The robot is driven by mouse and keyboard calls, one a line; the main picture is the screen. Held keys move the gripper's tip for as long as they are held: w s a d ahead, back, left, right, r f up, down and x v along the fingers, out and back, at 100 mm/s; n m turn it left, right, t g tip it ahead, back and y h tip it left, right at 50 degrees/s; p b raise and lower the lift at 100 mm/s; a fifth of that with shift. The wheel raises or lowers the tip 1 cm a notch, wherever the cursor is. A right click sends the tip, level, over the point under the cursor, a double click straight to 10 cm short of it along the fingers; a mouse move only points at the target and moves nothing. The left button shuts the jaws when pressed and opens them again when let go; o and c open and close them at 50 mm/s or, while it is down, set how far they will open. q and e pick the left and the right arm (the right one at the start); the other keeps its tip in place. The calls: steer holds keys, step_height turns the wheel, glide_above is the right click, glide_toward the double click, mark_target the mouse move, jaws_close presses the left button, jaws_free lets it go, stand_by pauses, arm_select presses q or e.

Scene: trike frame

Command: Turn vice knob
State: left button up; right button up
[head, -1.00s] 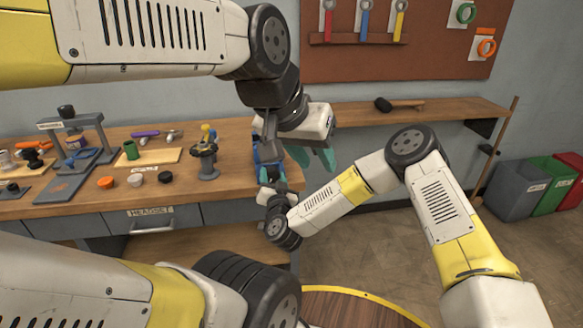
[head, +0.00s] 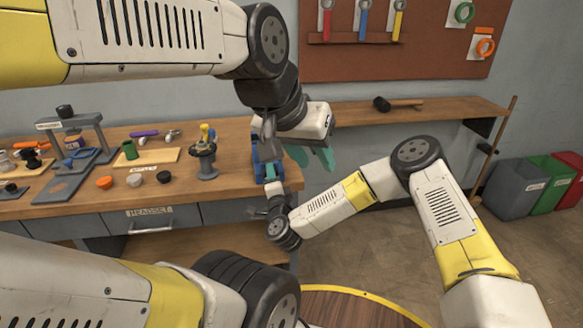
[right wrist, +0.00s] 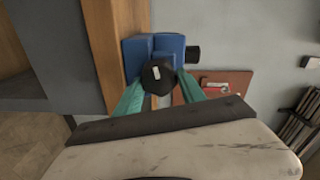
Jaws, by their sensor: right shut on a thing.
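The blue vice (head: 258,168) is at the right end of the wooden workbench, partly hidden behind my left gripper in the head view. In the right wrist view, the vice (right wrist: 137,52) shows close up, with its round black knob (right wrist: 158,76) facing the camera. My right gripper (right wrist: 160,84) has its teal fingers on either side of the knob, shut on it. In the head view, my right gripper (head: 272,187) is at the vice's front, small and partly unclear. My left gripper (head: 316,162) hangs just right of the vice, its teal fingers apart and empty.
A shelf (head: 440,110) with a mallet runs along the wall. Bins (head: 517,188) stand at the right.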

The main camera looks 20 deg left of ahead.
steer(key=shift+d+f+m, duration=0.1)
steer(key=shift+f+m, duration=0.1)
steer(key=shift+m, duration=0.9)
steer(key=o, duration=1.3)
steer(key=shift+o, duration=0.2)
steer(key=shift+r, duration=0.1)
steer(key=v, duration=0.7)
steer(key=shift+s, duration=0.4)
steer(key=shift+d, duration=0.15)
